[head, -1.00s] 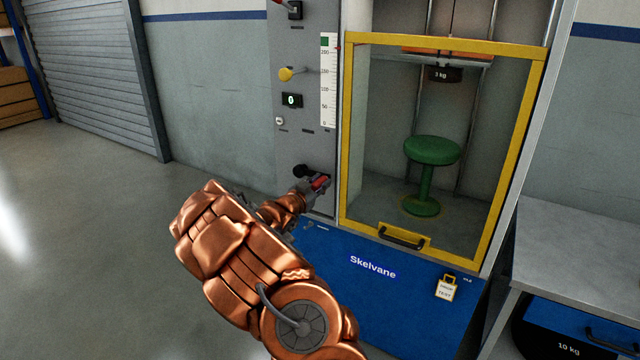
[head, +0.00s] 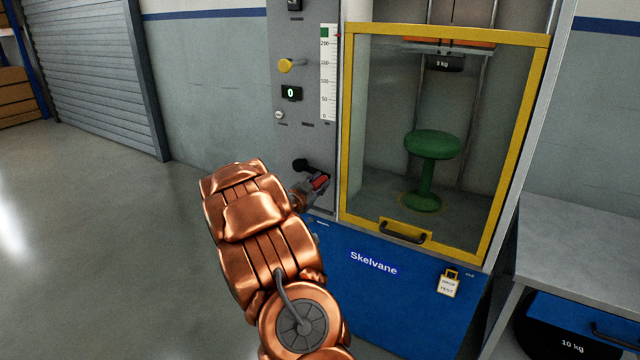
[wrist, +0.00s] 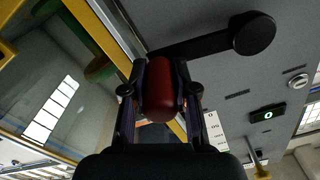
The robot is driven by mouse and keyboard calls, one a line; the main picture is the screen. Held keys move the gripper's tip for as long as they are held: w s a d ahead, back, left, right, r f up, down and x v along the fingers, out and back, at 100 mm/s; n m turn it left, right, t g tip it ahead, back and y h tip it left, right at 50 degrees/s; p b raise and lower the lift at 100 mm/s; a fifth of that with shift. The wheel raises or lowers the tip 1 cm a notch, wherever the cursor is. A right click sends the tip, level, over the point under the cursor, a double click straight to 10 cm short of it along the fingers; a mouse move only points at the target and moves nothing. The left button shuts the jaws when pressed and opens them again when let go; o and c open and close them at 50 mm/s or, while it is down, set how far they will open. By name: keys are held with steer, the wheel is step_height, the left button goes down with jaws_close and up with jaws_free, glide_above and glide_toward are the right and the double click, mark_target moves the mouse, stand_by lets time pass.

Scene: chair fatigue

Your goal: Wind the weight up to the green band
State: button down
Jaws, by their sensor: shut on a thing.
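The black weight marked 3 kg (head: 445,63) hangs under an orange carriage (head: 450,43) near the top of the yellow-framed window, above a green stool (head: 432,145). The green band (head: 324,32) is at the top of the visible white scale (head: 327,80). A small red mark shows beside the scale near the band's height. My gripper (head: 318,185) is shut on the red crank handle (wrist: 158,90). In the wrist view the handle sits between both fingers, and the black crank arm (wrist: 200,43) runs right to its round end. My fingers are small in the head view.
The panel has a yellow knob (head: 286,65) and a display reading 0 (head: 291,93). The yellow window frame (head: 346,130) is close right of the crank. A grey bench (head: 575,235) stands at right, with a 10 kg weight (head: 570,345) below. Open floor lies left.

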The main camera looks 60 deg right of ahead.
steer(key=shift+f+m+b, duration=0.3)
steer(key=shift+f, duration=0.4)
steer(key=c, duration=0.9)
jaws_free()
steer(key=shift+r, duration=0.15)
steer(key=a, duration=1.2)
steer(key=shift+s, duration=0.2)
